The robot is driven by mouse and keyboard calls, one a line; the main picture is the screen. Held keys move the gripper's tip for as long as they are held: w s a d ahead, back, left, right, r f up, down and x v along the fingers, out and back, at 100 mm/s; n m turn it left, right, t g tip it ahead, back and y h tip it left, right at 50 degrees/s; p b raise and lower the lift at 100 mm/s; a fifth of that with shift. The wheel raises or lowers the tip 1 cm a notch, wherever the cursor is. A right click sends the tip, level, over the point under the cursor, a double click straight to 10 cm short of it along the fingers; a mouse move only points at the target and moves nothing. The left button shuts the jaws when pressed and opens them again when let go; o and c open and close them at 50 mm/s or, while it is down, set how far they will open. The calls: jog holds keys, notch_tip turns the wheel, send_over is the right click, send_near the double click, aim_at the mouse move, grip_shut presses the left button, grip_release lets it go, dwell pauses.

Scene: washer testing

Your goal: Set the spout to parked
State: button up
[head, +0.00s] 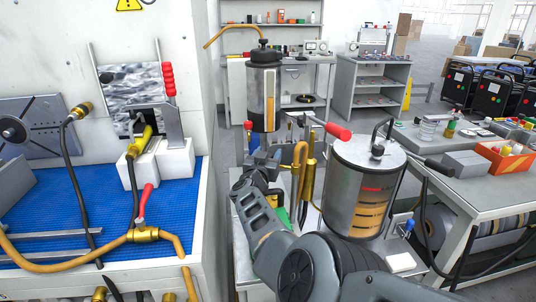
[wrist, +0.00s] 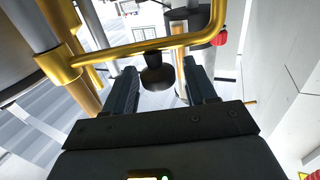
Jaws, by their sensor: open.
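A bent brass tube that looks like the spout (head: 299,153) stands by the metal tank, beside upright brass piping (head: 310,170). In the wrist view the spout (wrist: 135,46) runs from a collar on a brass post (wrist: 56,66) at left across to the upper right, where it bends. My gripper (head: 268,157) is just left of the spout in the head view. In the wrist view my gripper (wrist: 160,84) is open, its two dark fingers apart just below the tube. A dark rounded part shows between the fingers; I cannot tell whether anything touches.
A steel tank (head: 352,195) with a lid stands right of my arm, and a smaller canister (head: 263,90) stands behind. A red-tipped handle (head: 338,131) sticks out near the spout. A white machine with a blue mat (head: 110,205) fills the left side.

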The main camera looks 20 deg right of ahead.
jog(key=p+v, duration=0.4)
jog(key=v, duration=0.2)
jog(key=shift+s+a+r, duration=0.15)
jog(key=shift+r, duration=0.05)
jog(key=shift+s+a+f+p, duration=0.2)
jog(key=shift+s+p, duration=0.2)
jog(key=shift+s, duration=0.15)
jog(key=shift+c, duration=0.2)
